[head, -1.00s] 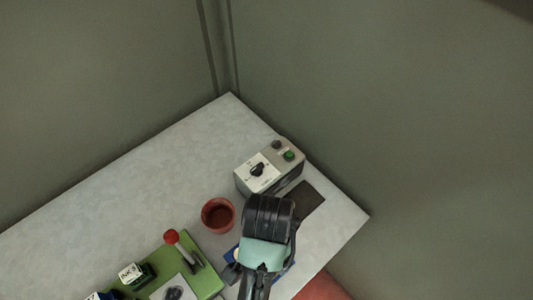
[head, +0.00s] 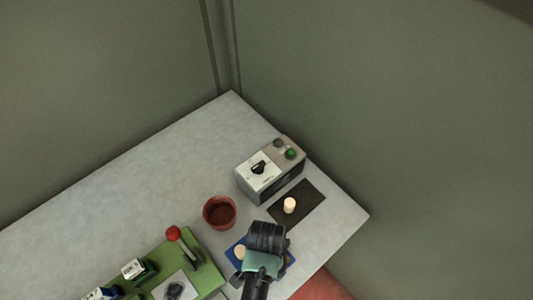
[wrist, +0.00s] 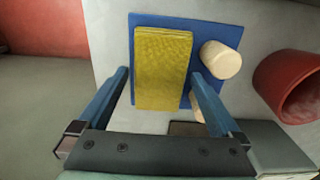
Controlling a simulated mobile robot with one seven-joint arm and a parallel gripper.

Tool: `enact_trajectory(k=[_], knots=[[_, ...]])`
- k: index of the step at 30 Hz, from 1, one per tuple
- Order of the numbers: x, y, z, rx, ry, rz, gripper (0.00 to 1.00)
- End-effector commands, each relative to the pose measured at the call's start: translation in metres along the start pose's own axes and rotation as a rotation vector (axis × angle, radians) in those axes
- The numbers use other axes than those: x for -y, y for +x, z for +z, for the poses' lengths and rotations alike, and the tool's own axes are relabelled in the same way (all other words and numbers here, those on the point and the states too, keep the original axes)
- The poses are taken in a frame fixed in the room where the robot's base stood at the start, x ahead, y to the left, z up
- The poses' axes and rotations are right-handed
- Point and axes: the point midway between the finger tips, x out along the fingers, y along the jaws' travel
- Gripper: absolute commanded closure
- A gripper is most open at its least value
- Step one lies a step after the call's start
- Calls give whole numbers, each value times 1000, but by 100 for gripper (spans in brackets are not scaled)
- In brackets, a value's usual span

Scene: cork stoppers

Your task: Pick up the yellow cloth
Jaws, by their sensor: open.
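The yellow cloth (wrist: 163,67) is a folded rectangle lying on a blue mat (wrist: 213,28) in the wrist view. My gripper (wrist: 159,74) is open, with one blue finger on each side of the cloth. Nothing is gripped, and I cannot tell how far the fingertips are above the mat. In the head view my gripper (head: 268,238) covers the cloth, and only edges of the blue mat (head: 291,257) show.
A pale cork (wrist: 220,60) lies close to the cloth's right side. A red pot (head: 219,212) stands nearby. Another cork (head: 289,205) stands on a dark mat (head: 312,195). A control box (head: 270,172) and a green board (head: 206,277) flank the area. The table's far left is clear.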

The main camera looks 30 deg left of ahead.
Motion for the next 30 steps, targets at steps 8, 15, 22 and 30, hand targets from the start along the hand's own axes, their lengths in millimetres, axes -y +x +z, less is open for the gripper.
enact_trajectory(k=[8, 15, 22, 30], knots=[[0, 5, 0, -1, 0, -1, 0], [0, 4, 0, -1, 0, -1, 38], [0, 4, 0, -1, 0, -1, 70], [0, -3, -1, -2, 0, -2, 70]])
